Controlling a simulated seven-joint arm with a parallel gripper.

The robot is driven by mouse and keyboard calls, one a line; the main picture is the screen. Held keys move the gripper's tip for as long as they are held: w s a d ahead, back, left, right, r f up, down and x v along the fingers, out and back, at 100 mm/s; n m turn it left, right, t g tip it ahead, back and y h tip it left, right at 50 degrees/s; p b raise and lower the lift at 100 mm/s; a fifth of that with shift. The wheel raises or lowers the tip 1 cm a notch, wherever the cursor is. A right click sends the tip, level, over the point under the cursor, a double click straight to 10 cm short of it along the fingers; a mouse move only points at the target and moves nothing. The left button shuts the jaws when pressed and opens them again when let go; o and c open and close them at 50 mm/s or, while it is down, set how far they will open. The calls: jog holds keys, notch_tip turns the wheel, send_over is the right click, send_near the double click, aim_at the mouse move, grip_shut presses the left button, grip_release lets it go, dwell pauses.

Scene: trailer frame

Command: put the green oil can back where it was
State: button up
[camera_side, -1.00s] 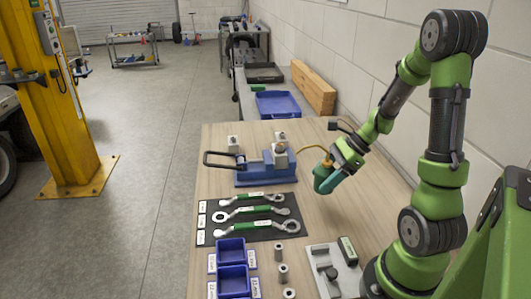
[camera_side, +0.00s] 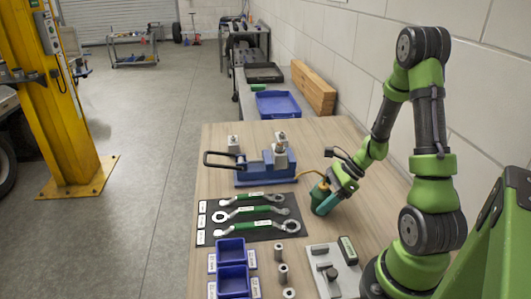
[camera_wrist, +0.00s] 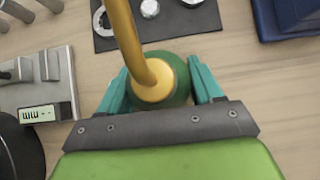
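The green oil can (camera_side: 320,205) with its brass spout is at my gripper (camera_side: 329,194), right of the vise and wrenches in the side view. The can looks close to upright, its base at or just above the bench; I cannot tell if it touches. In the wrist view the can's green body (camera_wrist: 181,84) sits between my two teal fingers (camera_wrist: 158,84), which are shut on its sides. The spout (camera_wrist: 124,35) curves up toward the top of that view. The can's lower part is hidden there.
A blue vise (camera_side: 266,172) stands behind and left of the can. A dark mat with several wrenches (camera_side: 262,210) lies left. Blue bins (camera_side: 233,281), metal sockets (camera_side: 282,274) and a grey fixture (camera_side: 327,262) are nearer. Bare wood surrounds the can.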

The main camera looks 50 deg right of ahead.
jog(key=o, duration=0.4)
jog(key=shift+r, duration=0.2)
jog(key=v, duration=1.1)
jog(key=a+r+n+h, duration=0.1)
jog(key=a+r+n, duration=0.3)
jog(key=a+n, duration=0.3)
jog(key=w+a+r+n+t+h, duration=0.1)
jog(key=a+r+n, duration=0.4)
jog(key=a+n, duration=0.3)
jog(key=a+r+n+h, duration=0.1)
jog(key=a+r+n, duration=0.4)
jog(key=a+n, duration=0.3)
jog(key=shift+w+r+t+h, duration=0.1)
jog(key=shift+w+t+h, duration=0.2)
